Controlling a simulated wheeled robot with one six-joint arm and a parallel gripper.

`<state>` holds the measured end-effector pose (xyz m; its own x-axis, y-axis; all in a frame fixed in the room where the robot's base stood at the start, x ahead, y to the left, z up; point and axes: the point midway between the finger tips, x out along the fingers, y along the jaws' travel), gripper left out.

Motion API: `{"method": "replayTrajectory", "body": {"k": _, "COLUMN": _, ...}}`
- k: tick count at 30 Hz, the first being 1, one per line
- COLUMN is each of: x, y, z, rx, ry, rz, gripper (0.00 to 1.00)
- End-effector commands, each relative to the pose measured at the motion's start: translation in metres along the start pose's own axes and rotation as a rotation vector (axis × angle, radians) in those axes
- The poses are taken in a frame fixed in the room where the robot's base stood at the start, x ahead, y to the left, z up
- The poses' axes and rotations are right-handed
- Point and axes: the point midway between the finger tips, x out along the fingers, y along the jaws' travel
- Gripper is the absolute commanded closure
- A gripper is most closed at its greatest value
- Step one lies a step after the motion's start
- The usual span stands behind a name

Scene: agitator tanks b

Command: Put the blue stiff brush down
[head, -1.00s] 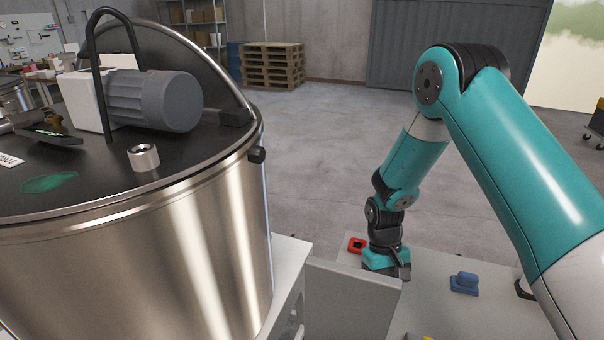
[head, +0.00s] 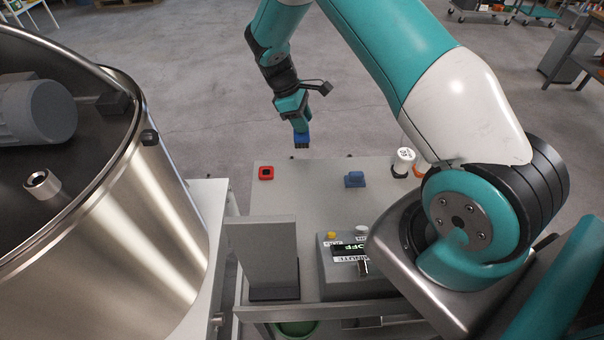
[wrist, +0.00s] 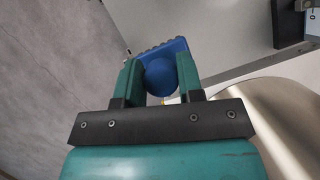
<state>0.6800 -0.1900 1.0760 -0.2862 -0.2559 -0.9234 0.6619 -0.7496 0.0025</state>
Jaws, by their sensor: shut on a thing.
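My gripper (head: 301,126) is shut on the blue stiff brush (head: 302,140) and holds it over the far edge of the grey table top (head: 317,215), bristle side down. In the wrist view the two green fingers (wrist: 160,82) close on the brush's round blue knob (wrist: 160,76), with its toothed blue block (wrist: 172,50) beyond. Whether the brush touches the table cannot be told from the head view, but it looks raised.
On the table are a red square item (head: 266,173), another blue block (head: 355,179), a white-capped container (head: 403,161) and a control box (head: 345,258). An upright grey plate (head: 267,253) stands in front. A steel tank (head: 120,220) is left. The table's middle is clear.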

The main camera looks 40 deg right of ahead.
Motion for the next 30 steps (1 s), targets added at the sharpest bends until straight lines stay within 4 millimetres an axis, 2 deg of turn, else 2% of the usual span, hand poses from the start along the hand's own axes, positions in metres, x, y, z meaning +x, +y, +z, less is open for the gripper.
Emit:
{"method": "replayTrajectory", "body": {"k": 5, "x": 0.032, "y": 0.001, "z": -0.012, "rx": -0.006, "ry": -0.003, "rz": -0.002, "gripper": 0.96}}
{"method": "replayTrajectory", "body": {"k": 16, "x": 0.130, "y": 0.003, "z": -0.049, "rx": 0.001, "ry": -0.001, "rz": -0.004, "gripper": 0.96}}
{"method": "replayTrajectory", "body": {"k": 18, "x": 0.141, "y": 0.003, "z": -0.053, "rx": 0.002, "ry": -0.001, "rz": -0.003, "gripper": 0.96}}
{"method": "replayTrajectory", "body": {"k": 25, "x": 0.158, "y": 0.004, "z": -0.059, "rx": 0.004, "ry": -0.001, "rz": -0.004, "gripper": 0.96}}
{"method": "replayTrajectory", "body": {"k": 30, "x": 0.186, "y": 0.004, "z": -0.069, "rx": 0.006, "ry": -0.002, "rz": -0.006, "gripper": 0.96}}
